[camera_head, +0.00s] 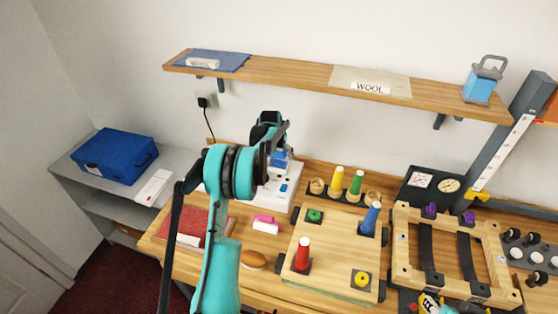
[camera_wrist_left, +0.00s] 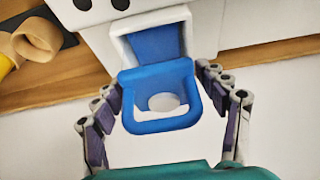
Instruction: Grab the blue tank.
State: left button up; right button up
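The blue tank (camera_wrist_left: 160,95) with a loop handle sits in the white housing of a machine (camera_wrist_left: 165,22) in the left wrist view. In the head view, only a small part of the blue tank (camera_head: 281,156) shows on the white machine (camera_head: 277,187), beneath my gripper. My left gripper (camera_wrist_left: 160,82) has its fingers spread on both sides of the tank's handle, with narrow gaps showing. In the head view, my left gripper (camera_head: 280,148) is over the back of the machine, partly hidden by my arm.
A wooden board (camera_head: 333,262) with coloured cones stands right of the machine, with a cone rack (camera_head: 346,199) behind. A wall shelf (camera_head: 300,86) runs above, carrying a light-blue container (camera_head: 480,86). A pink block (camera_head: 265,223) lies in front of the machine.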

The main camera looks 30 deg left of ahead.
pick_arm(q)
jog(key=c, duration=1)
jog(key=shift+r, duration=0.1)
